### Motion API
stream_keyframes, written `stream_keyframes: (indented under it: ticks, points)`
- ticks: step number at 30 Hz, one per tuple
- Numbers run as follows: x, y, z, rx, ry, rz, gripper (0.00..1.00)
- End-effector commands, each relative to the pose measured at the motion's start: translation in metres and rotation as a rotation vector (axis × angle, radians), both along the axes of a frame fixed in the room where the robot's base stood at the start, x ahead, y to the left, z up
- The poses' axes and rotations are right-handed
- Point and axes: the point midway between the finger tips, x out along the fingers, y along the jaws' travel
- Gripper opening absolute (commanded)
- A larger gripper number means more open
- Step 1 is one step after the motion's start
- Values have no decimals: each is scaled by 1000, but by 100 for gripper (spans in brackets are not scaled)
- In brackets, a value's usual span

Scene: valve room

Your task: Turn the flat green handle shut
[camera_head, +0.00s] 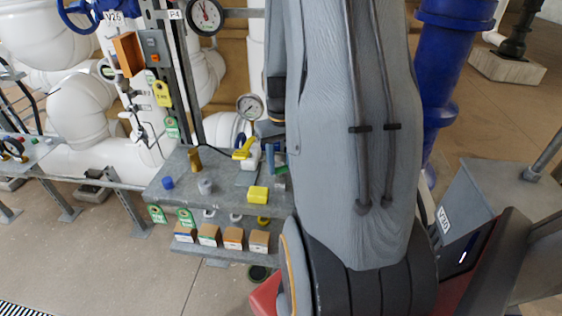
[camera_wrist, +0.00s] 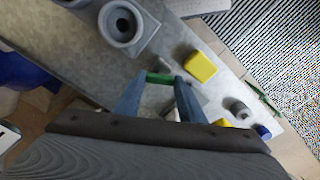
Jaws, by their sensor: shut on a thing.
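The flat green handle (camera_wrist: 160,77) shows in the wrist view as a short green bar between my fingertips, above the grey bench top. My gripper (camera_wrist: 158,84) is shut on it, with one blue finger at each end of the visible bar. The fingers hide part of the handle, and the valve body under it is not clear to see. In the head view my arm covers most of this spot, so the handle's angle is hard to judge there.
The bench (camera_head: 170,195) also bears a yellow block (camera_head: 258,194), a grey knob (camera_head: 205,186), a blue cap (camera_head: 167,183) and a yellow-handled valve (camera_head: 243,151). A grey round flange (camera_wrist: 122,24) is close to my fingers. A blue pipe (camera_head: 440,70) stands right of my arm.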

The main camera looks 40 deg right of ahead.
Motion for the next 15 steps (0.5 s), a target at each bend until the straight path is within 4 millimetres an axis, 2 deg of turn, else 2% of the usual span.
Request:
stream_keyframes:
  ticks: [15]
  points:
    - [1,0,1,-1,-2,-418,14]
